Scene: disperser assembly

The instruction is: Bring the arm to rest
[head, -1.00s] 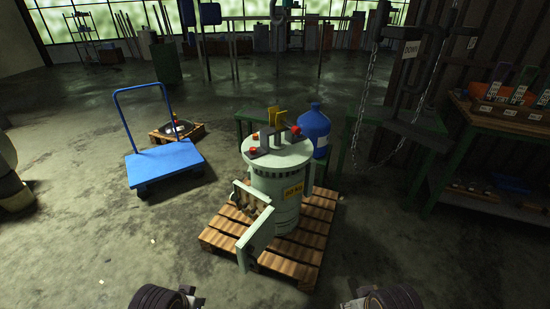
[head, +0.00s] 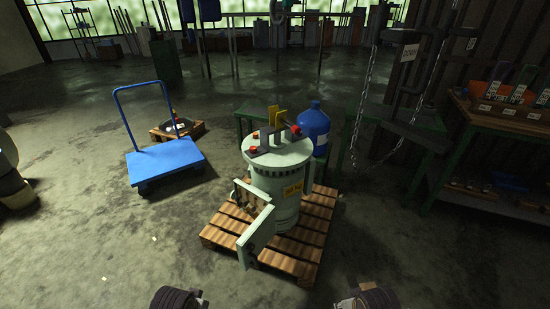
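Parts of my two arms show at the bottom edge of the head view, my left arm (head: 178,298) left of centre and my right arm (head: 368,297) right of centre. The gripper fingers are not visible in this frame. The pale green disperser (head: 276,185) stands upright on a wooden pallet (head: 222,238) in front of me. Its panel door (head: 256,237) hangs open towards me.
A blue cart (head: 165,163) stands on the left, with a small pallet (head: 190,131) behind it. A blue water jug (head: 313,123) stands behind the disperser. A hanging chain (head: 364,110) and a green-framed workbench (head: 480,135) are on the right. The near floor is clear.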

